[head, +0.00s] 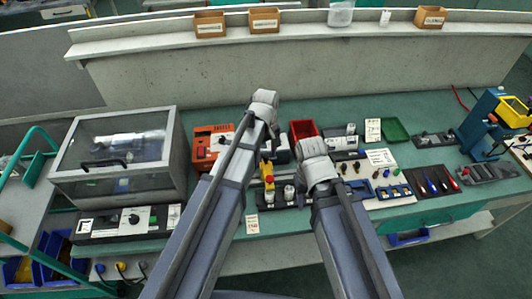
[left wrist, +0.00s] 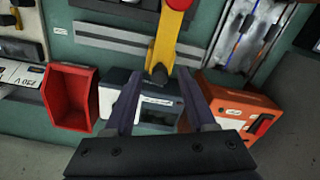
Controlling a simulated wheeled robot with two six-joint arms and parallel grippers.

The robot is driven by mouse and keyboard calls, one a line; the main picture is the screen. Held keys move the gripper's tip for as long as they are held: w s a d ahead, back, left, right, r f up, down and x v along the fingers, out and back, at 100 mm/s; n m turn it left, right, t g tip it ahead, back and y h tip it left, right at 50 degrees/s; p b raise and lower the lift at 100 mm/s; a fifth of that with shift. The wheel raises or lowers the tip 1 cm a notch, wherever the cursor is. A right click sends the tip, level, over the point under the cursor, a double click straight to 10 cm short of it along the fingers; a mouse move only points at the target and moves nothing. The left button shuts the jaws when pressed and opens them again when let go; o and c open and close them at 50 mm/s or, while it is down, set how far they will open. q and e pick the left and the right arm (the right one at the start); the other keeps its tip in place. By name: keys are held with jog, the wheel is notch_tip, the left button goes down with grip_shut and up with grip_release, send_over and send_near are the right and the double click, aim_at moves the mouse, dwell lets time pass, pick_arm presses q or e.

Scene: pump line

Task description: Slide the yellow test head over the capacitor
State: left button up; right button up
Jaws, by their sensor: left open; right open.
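The yellow test head (head: 268,170), with a red part on it, stands at the middle of the bench, just right of my left arm. In the left wrist view the yellow test head (left wrist: 163,42) has a red end at the top and a black tip lower down. My left gripper (left wrist: 159,84) is open, with its two fingers on either side of that black tip; I see no contact. My left arm hides this gripper in the head view. My right gripper's jaws are hidden by my right arm. I cannot make out the capacitor for certain.
A red bin (left wrist: 70,97), a dark meter with a display (left wrist: 150,105) and an orange device (left wrist: 240,105) stand close around the left gripper. White cylinders (head: 289,192) stand right of the test head. A clear-lidded case (head: 120,150) is at left.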

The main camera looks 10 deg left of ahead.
pick_arm(q)
notch_tip(320, 180, up, 8)
jog(key=p, duration=0.7)
jog(key=shift+f, duration=0.25)
pick_arm(e)
notch_tip(320, 180, up, 8)
jog(key=shift+f, duration=0.25)
